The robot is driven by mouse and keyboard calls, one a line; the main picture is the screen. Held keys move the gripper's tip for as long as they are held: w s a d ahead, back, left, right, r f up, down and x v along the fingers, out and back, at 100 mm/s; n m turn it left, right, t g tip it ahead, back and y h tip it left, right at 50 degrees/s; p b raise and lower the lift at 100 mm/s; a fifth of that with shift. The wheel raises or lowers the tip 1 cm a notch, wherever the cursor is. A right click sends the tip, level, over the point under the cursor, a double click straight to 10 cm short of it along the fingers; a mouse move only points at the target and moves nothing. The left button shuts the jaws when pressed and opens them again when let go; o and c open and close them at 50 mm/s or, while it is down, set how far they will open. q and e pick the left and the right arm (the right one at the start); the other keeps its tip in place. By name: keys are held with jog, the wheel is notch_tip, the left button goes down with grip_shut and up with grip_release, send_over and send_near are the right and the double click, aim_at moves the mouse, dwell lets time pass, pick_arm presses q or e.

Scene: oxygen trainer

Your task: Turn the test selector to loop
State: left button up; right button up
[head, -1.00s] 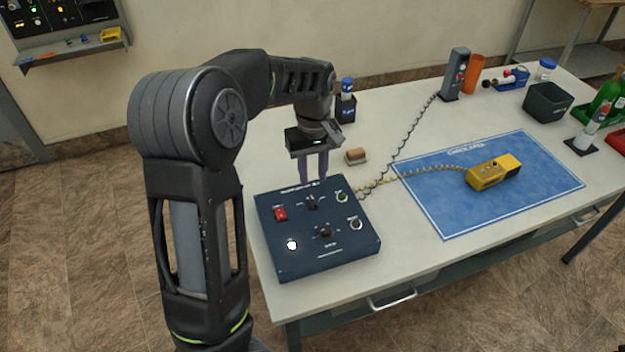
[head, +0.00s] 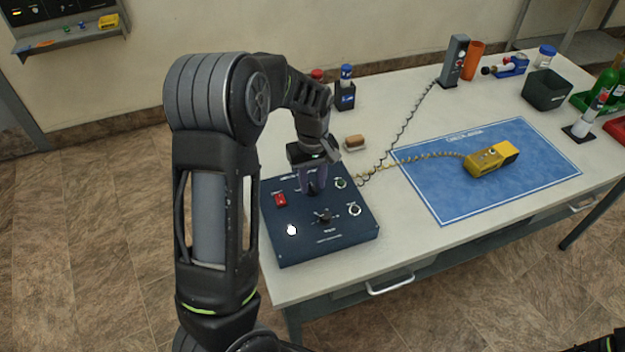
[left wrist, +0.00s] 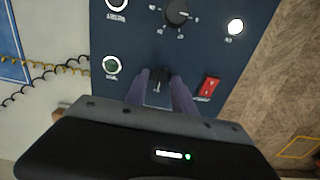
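A dark blue control box (head: 345,247) stands at the table's near left corner. It has a small upper black knob (left wrist: 161,76) and a larger lower black knob (head: 324,216), which also shows in the left wrist view (left wrist: 176,12) with marks around it. Their labels are too small to read, so I cannot tell which is the test selector. My left gripper (head: 314,190) points down at the upper knob. In the left wrist view its two fingers (left wrist: 162,84) stand on either side of this knob, seemingly with small gaps.
Coiled cords run to a yellow handset (head: 492,160) on a blue mat (head: 440,200) and to a grey upright unit (head: 454,62).

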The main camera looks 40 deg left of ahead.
pick_arm(q)
jog(key=shift+f, duration=0.1)
jog(key=shift+c, duration=0.5)
grip_shut()
